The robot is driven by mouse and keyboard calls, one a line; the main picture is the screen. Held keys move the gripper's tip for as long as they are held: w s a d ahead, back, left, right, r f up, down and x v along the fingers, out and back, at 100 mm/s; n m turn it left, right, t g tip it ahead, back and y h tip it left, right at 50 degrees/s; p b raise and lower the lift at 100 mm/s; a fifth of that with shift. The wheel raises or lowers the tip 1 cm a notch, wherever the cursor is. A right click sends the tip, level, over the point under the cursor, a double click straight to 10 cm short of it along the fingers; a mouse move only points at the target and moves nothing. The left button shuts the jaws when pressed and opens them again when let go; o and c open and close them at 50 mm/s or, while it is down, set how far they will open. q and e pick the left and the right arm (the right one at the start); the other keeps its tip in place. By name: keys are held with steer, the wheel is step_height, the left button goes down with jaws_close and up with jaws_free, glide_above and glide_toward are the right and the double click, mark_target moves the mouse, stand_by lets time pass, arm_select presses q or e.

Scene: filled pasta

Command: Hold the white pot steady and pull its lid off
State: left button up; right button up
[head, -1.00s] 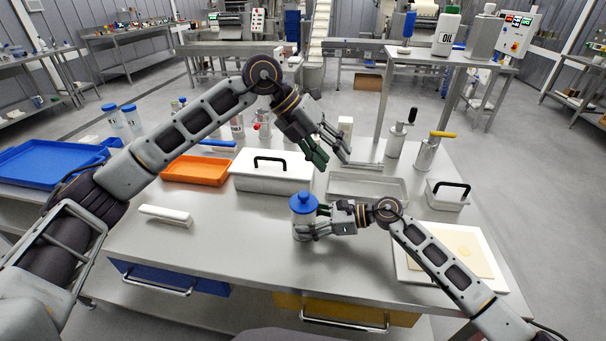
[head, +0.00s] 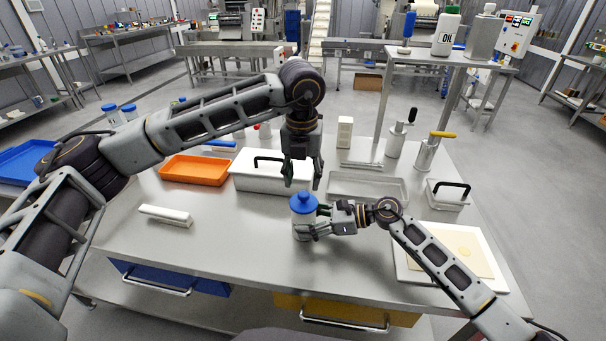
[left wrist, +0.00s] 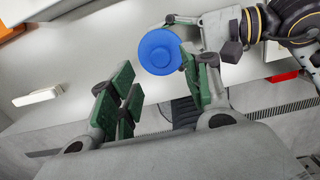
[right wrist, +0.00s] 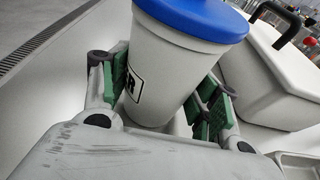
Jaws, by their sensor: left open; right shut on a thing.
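The white pot (head: 300,229) stands upright on the steel table, with its blue knobbed lid (head: 303,203) seated on top. In the right wrist view the pot (right wrist: 172,68) shows a dark label, and the lid (right wrist: 195,16) covers its mouth. My right gripper (head: 312,229) is shut on the pot from the right, its fingers on either side of the body below the lid. My left gripper (head: 302,184) points down, open and empty, just above and behind the lid. In the left wrist view the lid (left wrist: 160,52) shows beyond the fingers, not between them.
A white box with a black handle (head: 270,180) and a metal tray (head: 368,187) stand behind the pot. An orange tray (head: 195,170) and a white bar (head: 165,215) are at left. A cutting board (head: 450,250) is at right.

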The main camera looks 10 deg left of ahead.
mark_target(303, 194)
arm_select(q)
steer(key=shift+f, duration=0.2)
steer(key=shift+w+f, duration=0.2)
steer(key=shift+f, duration=1.45)
steer(key=shift+w+f, duration=0.15)
steer(key=shift+f, duration=2.15)
arm_select(e)
steer(key=shift+s, duration=0.1)
